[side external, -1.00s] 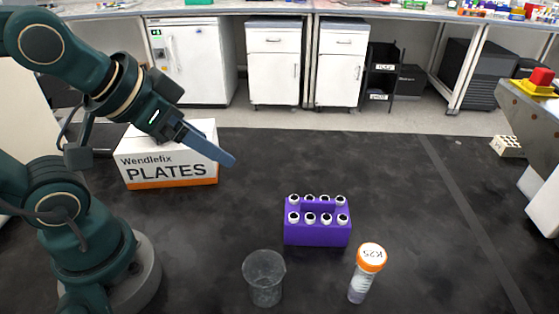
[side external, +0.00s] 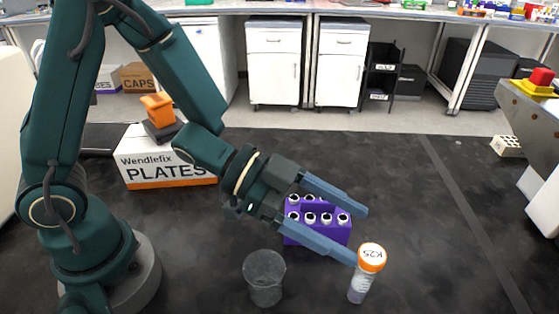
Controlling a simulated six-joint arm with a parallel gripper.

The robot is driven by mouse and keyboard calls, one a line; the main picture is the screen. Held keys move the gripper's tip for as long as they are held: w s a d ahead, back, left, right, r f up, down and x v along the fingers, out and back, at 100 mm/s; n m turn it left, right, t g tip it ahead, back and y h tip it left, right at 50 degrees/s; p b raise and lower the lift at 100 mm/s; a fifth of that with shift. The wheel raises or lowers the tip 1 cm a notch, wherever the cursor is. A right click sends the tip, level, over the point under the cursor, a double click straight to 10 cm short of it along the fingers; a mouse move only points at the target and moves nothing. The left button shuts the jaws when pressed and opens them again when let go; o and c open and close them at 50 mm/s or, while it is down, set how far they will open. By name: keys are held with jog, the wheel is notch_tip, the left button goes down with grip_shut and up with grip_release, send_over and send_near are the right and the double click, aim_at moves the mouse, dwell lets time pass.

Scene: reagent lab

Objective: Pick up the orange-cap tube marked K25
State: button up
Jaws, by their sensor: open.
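The orange-cap tube marked K25 (side external: 366,271) stands upright at the front, right of centre, with its label on top of the cap. My gripper (side external: 361,238) is open, its two blue-grey fingers pointing right and down toward the tube. The nearer fingertip lies just left of the orange cap in the picture; I cannot tell whether it touches. The farther fingertip is above and behind the cap. Nothing is between the fingers at their tips.
A purple rack (side external: 318,229) with several white-and-black-topped vials is partly hidden behind my fingers. A Wendlefix plates box (side external: 165,165) is at the back left. The black bench right of the tube is clear.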

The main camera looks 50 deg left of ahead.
aim_at(362, 251)
jog(key=shift+s+d+f, duration=0.1)
jog(key=shift+d+f, duration=0.05)
jog(key=shift+f, duration=0.3)
jog(key=shift+s+d+f, duration=0.1)
jog(key=shift+d+f, duration=0.05)
jog(key=shift+f, duration=0.25)
jog(key=shift+x, duration=2.35)
grip_shut()
